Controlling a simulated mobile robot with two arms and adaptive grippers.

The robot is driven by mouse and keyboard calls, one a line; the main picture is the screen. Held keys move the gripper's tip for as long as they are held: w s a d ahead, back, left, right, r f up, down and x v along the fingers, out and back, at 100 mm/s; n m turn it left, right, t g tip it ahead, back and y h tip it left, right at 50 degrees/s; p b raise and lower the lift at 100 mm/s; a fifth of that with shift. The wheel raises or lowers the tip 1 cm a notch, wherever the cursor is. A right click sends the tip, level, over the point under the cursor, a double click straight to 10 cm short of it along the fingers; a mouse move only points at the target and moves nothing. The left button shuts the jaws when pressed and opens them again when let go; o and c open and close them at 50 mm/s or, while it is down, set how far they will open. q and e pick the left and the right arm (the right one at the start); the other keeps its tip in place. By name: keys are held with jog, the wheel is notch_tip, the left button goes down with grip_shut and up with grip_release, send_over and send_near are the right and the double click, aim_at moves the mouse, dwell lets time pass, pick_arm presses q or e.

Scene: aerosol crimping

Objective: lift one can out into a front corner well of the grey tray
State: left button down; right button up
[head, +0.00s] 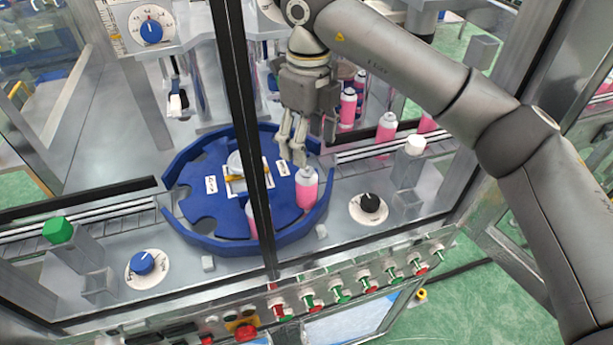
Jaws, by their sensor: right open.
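A pink can with a white top (307,190) stands upright near the right edge of the blue rotary table (203,229). A second pink can (251,222) stands at its front edge, partly hidden by a dark frame post. My right gripper (293,158) reaches down from above. Its fingers are open and empty, and in the picture they are just above and left of the first can's top. I cannot tell the exact gap. Several more pink cans, one of them by the rail (386,130), stand behind and to the right. I cannot make out a grey tray. My left gripper is not in view.
A dark upright post (249,120) crosses the view left of my gripper. Conveyor rails (100,220) run at both sides of the table.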

aim_at(307, 168)
jog(key=shift+s+f+p, duration=0.1)
jog(key=shift+f+p, duration=0.3)
jog(key=shift+f, duration=0.55)
jog(key=f, duration=0.1)
jog(key=s+f, duration=0.1)
jog(key=shift+f+p, duration=0.35)
jog(key=shift+w+f, duration=0.15)
jog(key=shift+f, duration=0.15)
jog(key=shift+w+a+f+p, duration=0.1)
jog(key=shift+f+p, duration=0.25)
jog(key=shift+p, duration=0.15)
notch_tip(307, 168, down, 3)
jog(key=shift+a+f+p, duration=0.1)
jog(key=shift+f+p, duration=0.05)
jog(key=shift+p, duration=0.7)
jog(key=shift+f, duration=0.5)
jog(key=shift+w, duration=0.1)
jog(key=shift+c, duration=1.2)
jog(key=c, duration=0.4)
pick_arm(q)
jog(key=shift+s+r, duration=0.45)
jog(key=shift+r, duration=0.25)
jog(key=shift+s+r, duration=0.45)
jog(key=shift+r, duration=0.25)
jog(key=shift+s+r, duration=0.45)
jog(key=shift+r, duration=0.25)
pick_arm(e)
jog(key=c, duration=0.5)
jog(key=shift+o, duration=0.2)
